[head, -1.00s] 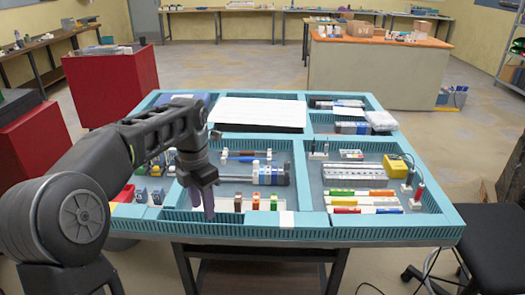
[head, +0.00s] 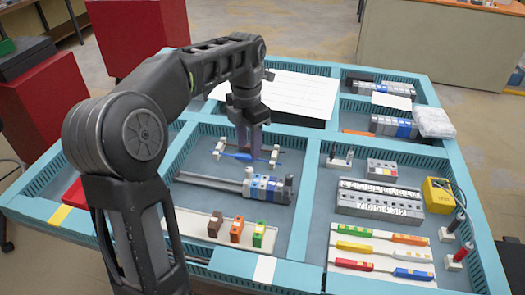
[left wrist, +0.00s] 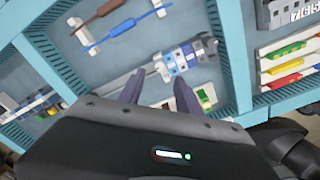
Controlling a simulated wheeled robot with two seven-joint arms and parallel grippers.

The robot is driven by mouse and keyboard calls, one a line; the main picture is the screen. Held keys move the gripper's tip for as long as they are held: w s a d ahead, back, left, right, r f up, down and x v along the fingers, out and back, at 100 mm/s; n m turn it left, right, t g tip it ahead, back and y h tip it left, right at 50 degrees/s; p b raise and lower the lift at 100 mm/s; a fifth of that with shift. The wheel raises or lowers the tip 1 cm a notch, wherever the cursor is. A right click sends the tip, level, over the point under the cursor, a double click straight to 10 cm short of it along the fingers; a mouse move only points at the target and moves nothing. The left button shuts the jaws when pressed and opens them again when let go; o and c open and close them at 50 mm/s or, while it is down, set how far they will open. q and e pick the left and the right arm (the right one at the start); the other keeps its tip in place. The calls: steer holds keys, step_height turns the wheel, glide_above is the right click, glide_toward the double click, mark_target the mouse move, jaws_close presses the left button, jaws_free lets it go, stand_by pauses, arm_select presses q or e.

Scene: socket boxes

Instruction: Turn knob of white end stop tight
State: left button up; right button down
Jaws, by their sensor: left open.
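A metal rail (head: 208,182) lies in the middle compartment of the teal-edged table, with blue, white and grey terminal blocks (head: 265,188) at its right end. A narrow white piece (head: 247,181), which looks like the white end stop, sits at the left of these blocks; its knob is too small to make out. The blocks also show in the left wrist view (left wrist: 186,57). My left gripper (head: 248,150) is open and empty, pointing down behind the rail in the head view.
Blue and brown wire pieces with white ends (head: 245,155) lie behind the rail, close to my fingers. A white strip with brown, orange and green blocks (head: 237,232) lies in front. The right compartment holds a grey socket row (head: 380,205) and a yellow device (head: 438,195).

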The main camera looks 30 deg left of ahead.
mark_target(250, 169)
arm_select(q)
steer(key=shift+s+r, duration=0.1)
steer(key=shift+s, duration=0.05)
steer(key=shift+f, duration=3.95)
jaws_close()
